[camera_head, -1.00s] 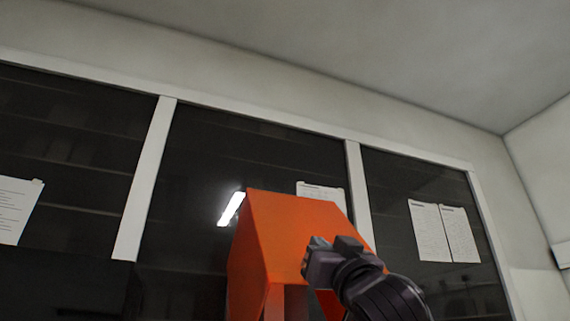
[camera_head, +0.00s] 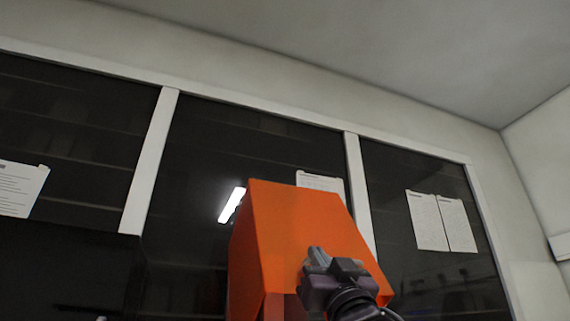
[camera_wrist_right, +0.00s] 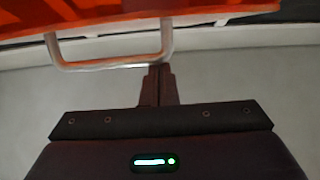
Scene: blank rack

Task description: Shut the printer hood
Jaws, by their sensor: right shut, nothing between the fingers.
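The orange printer hood (camera_head: 300,225) stands raised in the lower middle of the head view. Its lower part is cut off by the frame. In the right wrist view, an orange panel (camera_wrist_right: 110,12) crosses the top edge, with a pale metal loop handle (camera_wrist_right: 112,65) below it. My right gripper (camera_head: 334,262) is in front of the hood's lower right part in the head view. In the right wrist view its fingers (camera_wrist_right: 157,85) are together and empty, close to the handle's right end; I cannot tell whether they touch it. My left gripper is not clearly visible.
Behind the hood is a dark glazed wall with pale frame posts (camera_head: 150,160) and pinned papers (camera_head: 440,222). A dark block (camera_head: 65,275) fills the lower left. Open floor (camera_wrist_right: 250,80) shows in the right wrist view.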

